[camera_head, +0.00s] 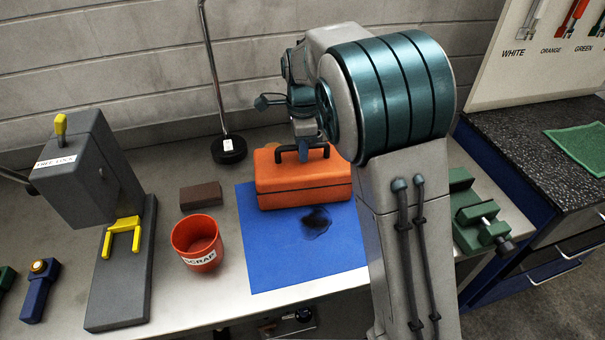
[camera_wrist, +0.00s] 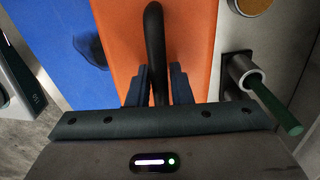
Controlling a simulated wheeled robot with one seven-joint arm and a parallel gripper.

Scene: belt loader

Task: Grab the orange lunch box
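The orange lunch box (camera_head: 302,184) stands upright on the blue mat in the head view, with a black handle on top. In the wrist view its orange top (camera_wrist: 203,45) fills the middle, and the black handle (camera_wrist: 154,40) runs down between the two fingers. My gripper (camera_head: 303,150) is above the box, at the handle, in the head view. In the wrist view my gripper (camera_wrist: 160,80) has one finger on each side of the handle, both very close to it. Whether they press on the handle is not clear. My arm hides part of the area right of the box.
The blue mat (camera_head: 265,264) has a dark stain. A red scrap cup (camera_head: 199,243), a brown block (camera_head: 201,195) and a grey press (camera_head: 88,172) stand left. A black lamp base (camera_head: 229,149) is behind. A green vise (camera_head: 478,215) is right of my arm.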

